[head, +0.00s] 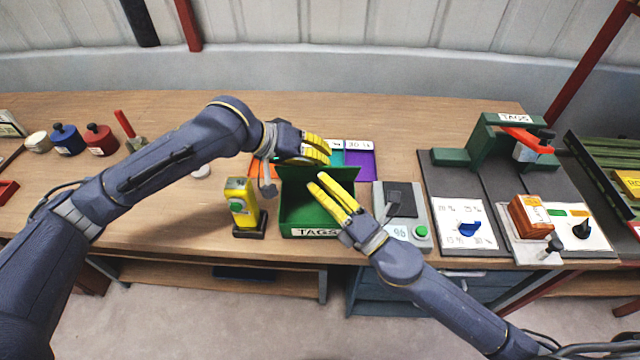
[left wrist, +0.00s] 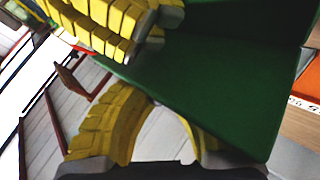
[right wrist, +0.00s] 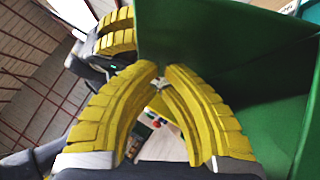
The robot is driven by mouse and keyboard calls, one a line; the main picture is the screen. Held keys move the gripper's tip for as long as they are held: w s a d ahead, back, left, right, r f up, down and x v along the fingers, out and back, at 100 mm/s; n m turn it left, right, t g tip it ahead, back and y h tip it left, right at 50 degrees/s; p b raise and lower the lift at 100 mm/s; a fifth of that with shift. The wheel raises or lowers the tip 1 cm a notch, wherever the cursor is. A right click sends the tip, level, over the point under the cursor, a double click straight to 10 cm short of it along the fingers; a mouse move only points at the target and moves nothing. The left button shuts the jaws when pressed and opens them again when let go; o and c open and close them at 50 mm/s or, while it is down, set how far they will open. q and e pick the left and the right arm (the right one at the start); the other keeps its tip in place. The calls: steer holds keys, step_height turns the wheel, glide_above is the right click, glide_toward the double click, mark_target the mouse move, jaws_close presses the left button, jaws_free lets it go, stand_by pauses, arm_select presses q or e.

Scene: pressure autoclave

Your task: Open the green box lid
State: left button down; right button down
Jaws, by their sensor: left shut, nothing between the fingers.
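The green box (head: 290,218) with a "TAGS" label stands near the table's front edge. Its lid (head: 340,174) is raised, tilted up at the back, and the inside shows. My left gripper (head: 326,153) is shut and empty at the lid's upper left edge; I cannot tell if it touches. The lid fills much of the left wrist view (left wrist: 220,85). My right gripper (head: 325,184) reaches over the box in front of the lid, its fingertips together near the lid's edge (right wrist: 200,40). I see nothing held in it.
A purple tray (head: 361,161) lies behind.

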steer(key=shift+w+r+m, duration=0.3)
steer(key=shift+w+r, duration=0.1)
steer(key=shift+w, duration=0.1)
steer(key=shift+w+d+h, duration=0.1)
steer(key=shift+h, duration=0.2)
arm_select(q)
steer(key=shift+s, duration=0.15)
arm_select(e)
steer(key=shift+w, duration=0.1)
